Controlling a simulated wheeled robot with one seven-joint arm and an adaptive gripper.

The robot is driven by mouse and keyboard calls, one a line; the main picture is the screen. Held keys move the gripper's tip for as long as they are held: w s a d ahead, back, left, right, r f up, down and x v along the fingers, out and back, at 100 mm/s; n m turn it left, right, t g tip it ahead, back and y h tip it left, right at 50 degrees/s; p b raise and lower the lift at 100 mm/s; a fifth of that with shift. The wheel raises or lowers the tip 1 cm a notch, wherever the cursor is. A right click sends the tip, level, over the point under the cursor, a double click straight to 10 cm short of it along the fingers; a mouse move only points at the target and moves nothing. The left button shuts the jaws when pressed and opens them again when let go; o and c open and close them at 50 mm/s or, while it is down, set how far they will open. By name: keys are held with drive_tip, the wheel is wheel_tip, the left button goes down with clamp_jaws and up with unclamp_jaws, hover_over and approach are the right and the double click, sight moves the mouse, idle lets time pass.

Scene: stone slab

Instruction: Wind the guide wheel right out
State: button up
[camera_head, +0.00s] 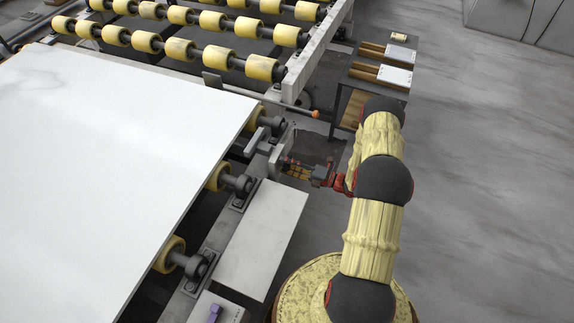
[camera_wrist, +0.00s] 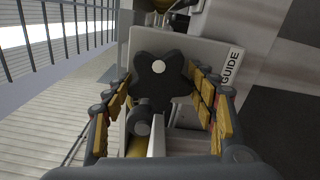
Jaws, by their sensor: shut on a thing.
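The guide wheel (camera_wrist: 160,75) is a dark lobed handwheel with a pale centre cap, in the middle of the wrist view. It stands in front of a grey plate (camera_wrist: 200,50) marked "GUIDE". My gripper (camera_wrist: 166,92) has its yellow-padded fingers on the left and right of the wheel, shut on it. In the head view my gripper (camera_head: 288,168) reaches left to the grey bracket at the slab's edge, and the wheel is hidden there. The white stone slab (camera_head: 110,150) lies on yellow rollers at the left.
A roller conveyor (camera_head: 205,48) with yellow rollers runs across the back. A dark rack (camera_head: 375,75) with trays stands behind my arm. A pale cover plate (camera_head: 262,235) lies in front of my gripper. The grey floor at the right is clear.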

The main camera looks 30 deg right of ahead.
drive_tip(key=c, duration=0.5)
drive_tip(key=shift+n, duration=0.3)
drive_tip(key=n, duration=0.2)
drive_tip(key=n+b, duration=0.1)
drive_tip(key=n, duration=0.3)
drive_tip(key=shift+d+f, duration=0.1)
drive_tip(key=shift+f, duration=0.15)
drive_tip(key=n+b, duration=0.1)
drive_tip(key=n, duration=0.3)
drive_tip(key=shift+w+d+f+n, duration=0.1)
drive_tip(key=shift+n, duration=0.3)
drive_tip(key=shift+w+d+n+b, duration=0.1)
drive_tip(key=shift+n+b, duration=0.6)
drive_tip(key=shift+n, duration=1.4)
